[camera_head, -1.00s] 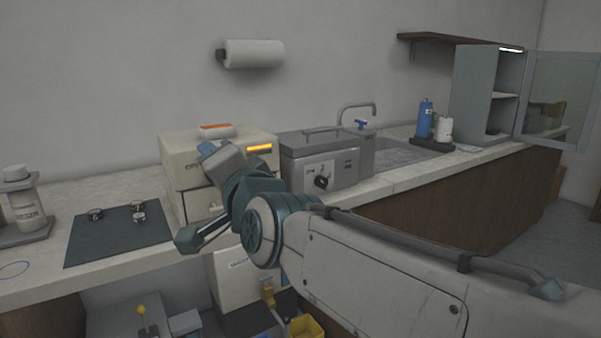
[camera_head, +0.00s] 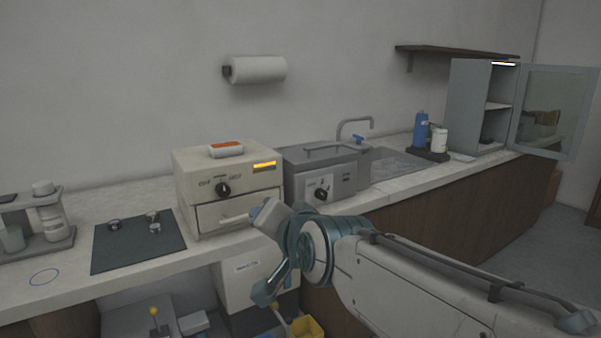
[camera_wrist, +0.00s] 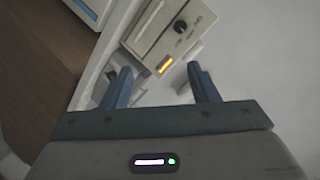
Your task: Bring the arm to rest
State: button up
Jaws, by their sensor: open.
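My gripper shows in the wrist view (camera_wrist: 160,88) with its two blue-grey fingers apart and nothing between them. In the head view my arm reaches in from the lower right, and its wrist end hangs in front of the counter, below the cream press unit (camera_head: 229,188). The press unit has a dark knob, a lit orange display and a drawer front with a handle. It also shows beyond the fingers in the wrist view (camera_wrist: 165,32).
A grey lidded machine (camera_head: 322,176) stands right of the press unit, beside the sink. A dark mat (camera_head: 137,250) with several small round pieces lies to the left. Blue and white bottles (camera_head: 421,130) stand before an open cabinet (camera_head: 466,110). A yellow bin (camera_head: 307,328) is below the counter.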

jog(key=s+d+f+n+g+h+p, duration=0.1)
jog(key=s+d+n+g+h+p, duration=0.1)
jog(key=s+d+p, duration=0.5)
jog(key=s+d+f+n+g+h+p, duration=0.1)
jog(key=s+d+f+g+h+p, duration=0.1)
jog(key=s+d+g+h+p, duration=0.2)
jog(key=s+d+g+p, duration=0.3)
jog(key=s+d+p, duration=0.1)
jog(key=d, duration=0.4)
jog(key=shift+s+d+f+n+g+p, duration=0.2)
jog(key=shift+f+n+g+p, duration=0.1)
jog(key=shift+n, duration=0.1)
jog(key=shift+r, duration=0.1)
jog(key=shift+c, duration=0.3)
dwell(2.7)
